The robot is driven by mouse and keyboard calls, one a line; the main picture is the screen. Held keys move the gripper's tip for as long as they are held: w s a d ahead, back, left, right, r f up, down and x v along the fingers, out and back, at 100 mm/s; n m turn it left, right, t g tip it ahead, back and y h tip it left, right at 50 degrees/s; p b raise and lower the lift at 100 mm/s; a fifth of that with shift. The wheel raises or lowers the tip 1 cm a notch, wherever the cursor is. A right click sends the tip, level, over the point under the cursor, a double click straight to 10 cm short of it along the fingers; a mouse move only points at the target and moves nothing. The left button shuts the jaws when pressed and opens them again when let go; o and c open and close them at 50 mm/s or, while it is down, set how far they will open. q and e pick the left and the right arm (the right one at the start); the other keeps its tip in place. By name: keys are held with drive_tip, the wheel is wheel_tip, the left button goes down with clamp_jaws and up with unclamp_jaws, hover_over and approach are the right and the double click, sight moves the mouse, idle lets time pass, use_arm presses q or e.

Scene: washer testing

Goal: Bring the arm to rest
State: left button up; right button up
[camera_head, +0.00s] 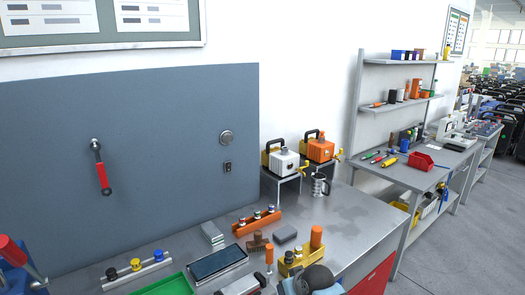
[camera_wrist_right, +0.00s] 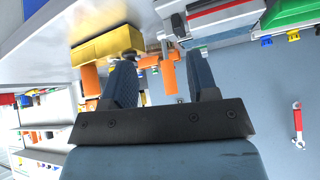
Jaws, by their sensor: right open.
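My right arm shows at the bottom edge of the head view as a dark rounded part with grey-blue pieces (camera_head: 314,281), in front of the yellow block. Its fingertips cannot be made out there. In the right wrist view my right gripper (camera_wrist_right: 160,68) is open, with two dark fingers apart and nothing clearly held between them. An orange handle (camera_wrist_right: 168,76) shows beyond the gap. The yellow block (camera_wrist_right: 105,45) with orange cylinders is close beyond the fingers, and the scene appears upside down. My left gripper is not in view.
The bench is clear right of the mug. A second workbench (camera_head: 411,176) stands right.

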drive_tip(key=s+d+f+t, duration=0.1)
drive_tip(key=s+d+f, duration=0.2)
drive_tip(key=s, duration=0.8)
drive_tip(key=s+d+f+t, duration=0.1)
drive_tip(key=s+d+f, duration=0.3)
drive_tip(key=s, duration=0.8)
drive_tip(key=s+d+f+m+t, duration=0.1)
drive_tip(key=s+d+f+t, duration=0.1)
drive_tip(key=s, duration=0.9)
drive_tip(key=shift+s+d+f+p, duration=0.2)
drive_tip(key=shift+d+f+p, duration=0.15)
drive_tip(key=shift+d+f, duration=0.6)
